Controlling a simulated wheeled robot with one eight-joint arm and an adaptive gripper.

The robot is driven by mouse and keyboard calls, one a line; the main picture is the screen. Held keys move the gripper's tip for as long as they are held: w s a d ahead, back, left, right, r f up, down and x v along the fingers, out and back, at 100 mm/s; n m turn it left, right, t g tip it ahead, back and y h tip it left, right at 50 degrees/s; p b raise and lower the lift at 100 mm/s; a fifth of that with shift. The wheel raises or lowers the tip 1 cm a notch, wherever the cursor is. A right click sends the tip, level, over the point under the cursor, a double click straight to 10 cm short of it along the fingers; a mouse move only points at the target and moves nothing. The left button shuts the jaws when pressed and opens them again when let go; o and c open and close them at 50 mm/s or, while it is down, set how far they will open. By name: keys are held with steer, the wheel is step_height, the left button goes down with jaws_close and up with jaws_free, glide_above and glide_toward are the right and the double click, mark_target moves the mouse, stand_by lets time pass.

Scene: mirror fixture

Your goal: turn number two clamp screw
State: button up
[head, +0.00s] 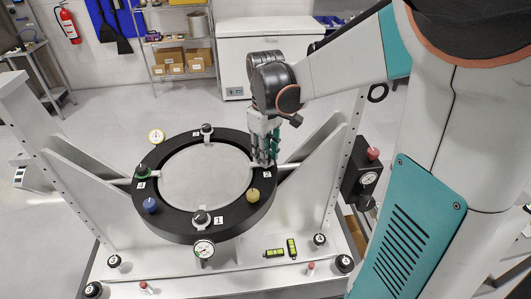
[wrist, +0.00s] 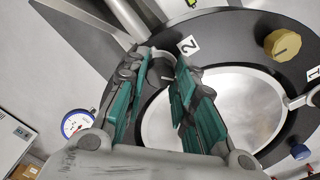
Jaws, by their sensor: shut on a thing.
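The round mirror (head: 205,178) lies in a black ring (head: 225,232) held between two grey uprights. The label 2 (head: 266,176) marks the ring's right side and also shows in the wrist view (wrist: 187,46). My gripper (head: 265,157) reaches down to the ring beside that label. In the wrist view its teal and grey fingers (wrist: 163,62) close around the number two clamp screw at the mirror's edge. The screw is mostly hidden by the fingers. The number one clamp screw (head: 200,217) is black and stands at the front of the ring.
A yellow knob (head: 253,195) stands on the ring near my gripper, and a blue knob (head: 149,205) on the left. Dial gauges (head: 203,249) flank the ring. The right upright (head: 320,170) is close.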

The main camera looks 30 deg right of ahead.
steer(key=shift+n, duration=0.7)
steer(key=o, duration=1.1)
steer(key=shift+r, duration=0.1)
step_height(320, 180, up, 12)
steer(key=shift+s+f, duration=0.1)
steer(key=shift+f, duration=0.1)
